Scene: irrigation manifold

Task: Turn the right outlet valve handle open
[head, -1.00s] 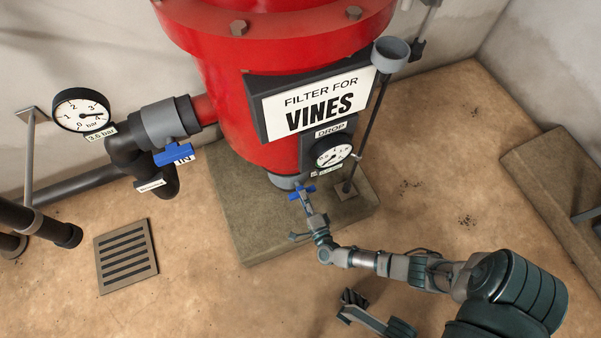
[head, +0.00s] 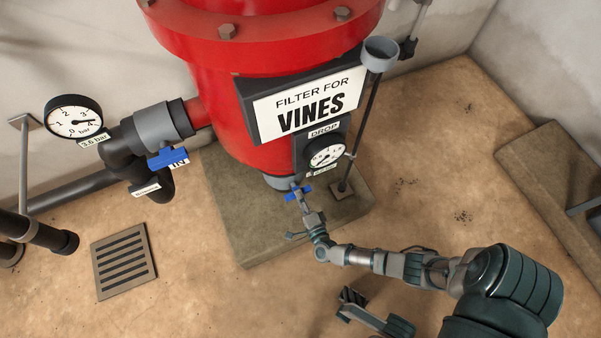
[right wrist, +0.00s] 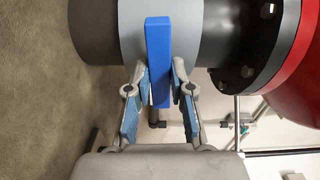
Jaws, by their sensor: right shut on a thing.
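A blue valve handle (head: 300,192) shows at the bottom of the red filter (head: 225,110), low and in front of it. In the right wrist view the blue handle (right wrist: 158,55) lies across a grey collar (right wrist: 190,30) on a dark pipe. My right gripper (head: 301,198) reaches it from below. In the right wrist view the fingers of my right gripper (right wrist: 159,85) are shut on both sides of the blue handle's end. A second blue handle (head: 168,158), by an IN label, sits on the pipe at the left. My left gripper does not show.
A round pressure gauge (head: 73,118) stands at the left. A drop gauge (head: 326,153) and a thin post with a grey cup (head: 380,53) are close to my right gripper. A concrete slab (head: 235,225) lies under the filter.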

